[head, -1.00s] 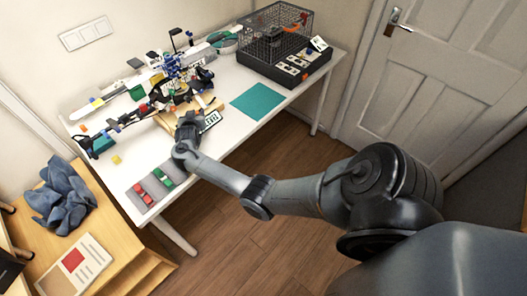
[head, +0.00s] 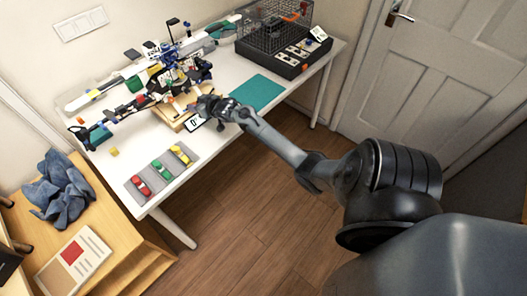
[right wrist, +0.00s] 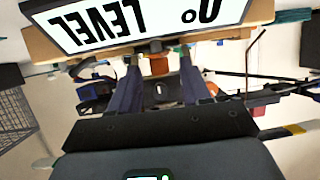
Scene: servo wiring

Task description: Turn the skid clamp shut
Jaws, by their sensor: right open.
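A model aircraft (head: 165,75) with blue, white and black parts stands on a wooden base (head: 172,120) on the white table. A display reading LEVEL and 0° (head: 194,123) sits at the base's front; it shows upside down in the right wrist view (right wrist: 140,18). My right gripper (head: 207,104) is at the base's right front edge. In the right wrist view its two dark fingers (right wrist: 159,62) are apart, with an orange-brown knob-like part (right wrist: 158,66) in line between them. Contact cannot be told. I cannot clearly make out the skid clamp. My left gripper is not in view.
A grey tray (head: 152,197) with red, green and yellow toy cars lies at the table's front left. A teal mat (head: 257,92) lies right of the base. A black wire cage (head: 272,38) stands at the back right. A yellow cube (head: 114,152) lies left.

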